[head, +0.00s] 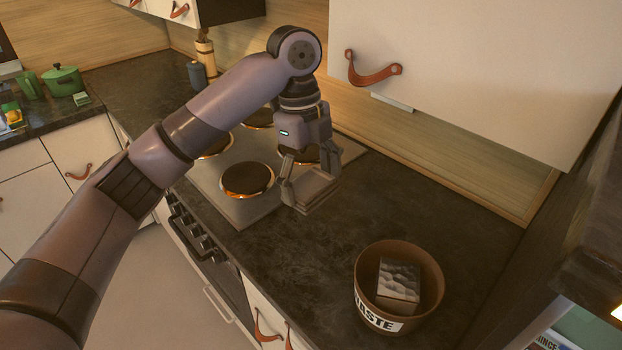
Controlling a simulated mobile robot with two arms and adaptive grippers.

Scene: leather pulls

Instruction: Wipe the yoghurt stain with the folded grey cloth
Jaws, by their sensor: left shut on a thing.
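My left gripper (311,172) reaches down over the dark countertop at the right edge of the hob. It is shut on a flat grey thing between its fingers, which looks like the folded grey cloth (314,191). The cloth is low, at or just above the counter; I cannot tell if it touches. I see no yoghurt stain; the gripper and cloth hide part of the counter below them. My right gripper is not in view.
A brown bin marked WASTE (365,309) stands on the counter (300,245) at the lower right, with a grey crinkled block (398,280) inside. The hob (232,207) has several glowing orange rings. A white wall cupboard (480,70) hangs at the upper right. Counter between hob and bin is clear.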

